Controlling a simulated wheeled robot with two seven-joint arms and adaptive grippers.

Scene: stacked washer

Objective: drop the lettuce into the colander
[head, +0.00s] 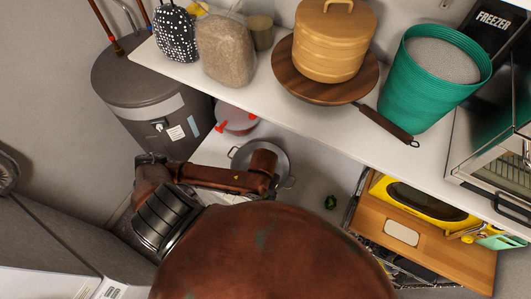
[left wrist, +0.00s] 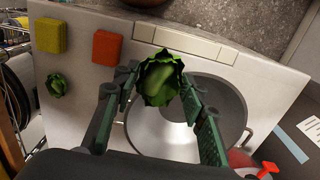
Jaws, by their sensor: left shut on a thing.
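A leafy green lettuce (left wrist: 160,80) is held between the fingertips of my left gripper (left wrist: 160,88) in the left wrist view. My left gripper is shut on it. The grey metal colander (left wrist: 236,100), a round bowl with side handles, lies beneath and beyond the fingers. The lettuce overlaps its rim and wall in this view; its height above the bowl is hard to tell. In the head view the colander (head: 281,160) stands on the lower white surface, partly covered by my left arm, and the held lettuce is hidden. My right gripper is not in view.
A second green leafy piece (left wrist: 58,85) lies on the white surface, near a yellow sponge (left wrist: 50,36) and an orange sponge (left wrist: 106,47). A red-handled pot (head: 236,117) stands beside the colander. A shelf (head: 300,115) with a teal bin (head: 425,95) overhangs behind.

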